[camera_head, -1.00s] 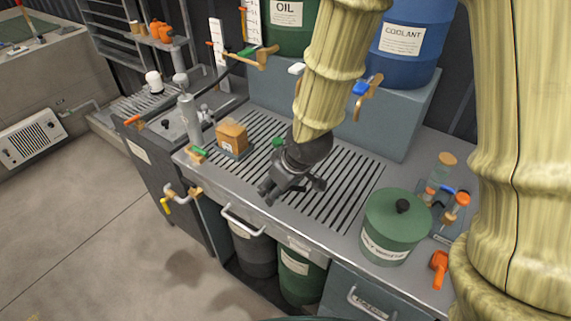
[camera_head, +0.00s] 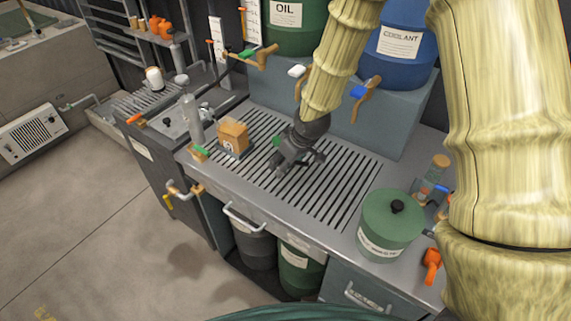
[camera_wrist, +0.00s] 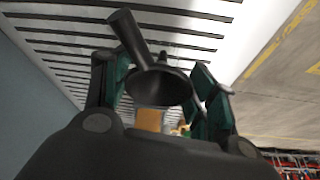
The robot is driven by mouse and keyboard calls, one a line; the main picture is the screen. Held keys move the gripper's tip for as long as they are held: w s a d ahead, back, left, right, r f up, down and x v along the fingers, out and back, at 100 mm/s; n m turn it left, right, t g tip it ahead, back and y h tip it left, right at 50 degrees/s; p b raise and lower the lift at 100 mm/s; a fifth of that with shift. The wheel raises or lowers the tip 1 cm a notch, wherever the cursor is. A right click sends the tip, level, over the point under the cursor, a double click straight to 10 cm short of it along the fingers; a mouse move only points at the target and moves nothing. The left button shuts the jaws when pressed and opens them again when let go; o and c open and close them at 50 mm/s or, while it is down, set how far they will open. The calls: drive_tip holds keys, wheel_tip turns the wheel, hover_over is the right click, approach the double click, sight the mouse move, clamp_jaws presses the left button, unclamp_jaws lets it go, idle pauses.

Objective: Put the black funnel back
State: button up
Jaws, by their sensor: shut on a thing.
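The black funnel (camera_wrist: 160,86) shows in the wrist view between the green-padded fingers of my gripper (camera_wrist: 160,95), its round dark body between them and its tube pointing up and left. My gripper is shut on it. In the head view my gripper (camera_head: 292,162) hangs over the slatted drain grate, right of the cardboard box. There the funnel cannot be told apart from the dark gripper.
The slatted grate (camera_head: 335,195) is mostly clear. A cardboard box (camera_head: 232,137) stands to its left and a green lidded can (camera_head: 390,225) to its right. The oil drum (camera_head: 290,28) and coolant drum (camera_head: 400,45) stand behind on a raised block.

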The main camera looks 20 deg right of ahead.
wheel_tip(320, 180, down, 2)
drive_tip(key=shift+w+f, duration=0.1)
drive_tip(key=shift+w, duration=0.05)
drive_tip(key=o, duration=1)
drive_tip(key=shift+r, duration=0.45)
drive_tip(key=b+v, duration=0.1)
drive_tip(key=v, duration=1)
drive_tip(key=shift+s+r+b, duration=0.15)
drive_tip(key=shift+s+b, duration=0.15)
drive_tip(key=shift+s, duration=0.05)
